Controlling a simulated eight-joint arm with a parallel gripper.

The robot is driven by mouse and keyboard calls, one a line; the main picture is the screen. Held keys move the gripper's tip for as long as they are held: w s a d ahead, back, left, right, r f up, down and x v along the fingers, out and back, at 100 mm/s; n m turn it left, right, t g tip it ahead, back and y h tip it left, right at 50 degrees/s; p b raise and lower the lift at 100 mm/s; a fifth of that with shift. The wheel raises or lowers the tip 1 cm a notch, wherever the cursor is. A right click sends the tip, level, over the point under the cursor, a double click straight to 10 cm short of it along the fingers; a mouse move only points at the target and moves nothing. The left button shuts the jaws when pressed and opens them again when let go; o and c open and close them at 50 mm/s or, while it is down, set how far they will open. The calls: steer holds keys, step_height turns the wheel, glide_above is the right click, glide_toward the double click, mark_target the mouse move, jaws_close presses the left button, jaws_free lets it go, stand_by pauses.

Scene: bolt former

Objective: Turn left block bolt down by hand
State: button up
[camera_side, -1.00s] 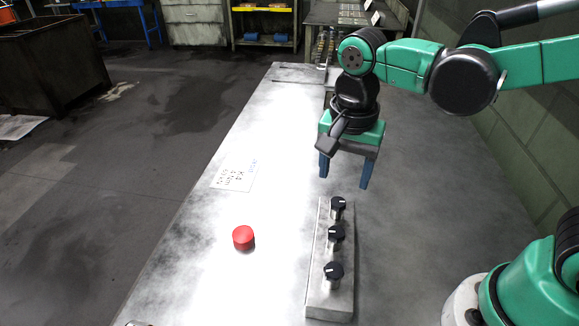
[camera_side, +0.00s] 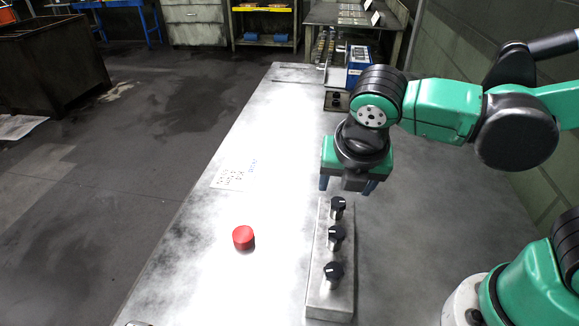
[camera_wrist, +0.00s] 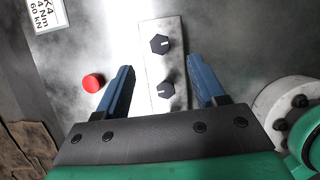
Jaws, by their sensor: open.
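A pale metal block (camera_side: 316,274) stands on the bench and carries three black-headed bolts in a row: far (camera_side: 338,205), middle (camera_side: 336,234) and near (camera_side: 333,271). In the wrist view two hex heads with white marks show on the block (camera_wrist: 148,68), an upper one (camera_wrist: 159,44) and a lower one (camera_wrist: 166,90); my gripper hides the lower end of the block. My gripper (camera_side: 347,186) is open and empty, above the far end of the block in the side view. In the wrist view its blue fingers (camera_wrist: 160,66) appear on either side of the block.
A red round button (camera_side: 243,237) stands on the bench (camera_side: 210,240) left of the block. A paper label (camera_side: 235,174) lies farther back on the left. A blue box (camera_side: 358,60) stands at the back end. The bench between label, button and block is clear.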

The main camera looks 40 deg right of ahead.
mark_target(339, 201)
steer(key=shift+f+n, duration=0.2)
steer(key=shift+n, duration=0.3)
steer(key=shift+x, duration=2.6)
steer(key=shift+c, duration=0.2)
jaws_close()
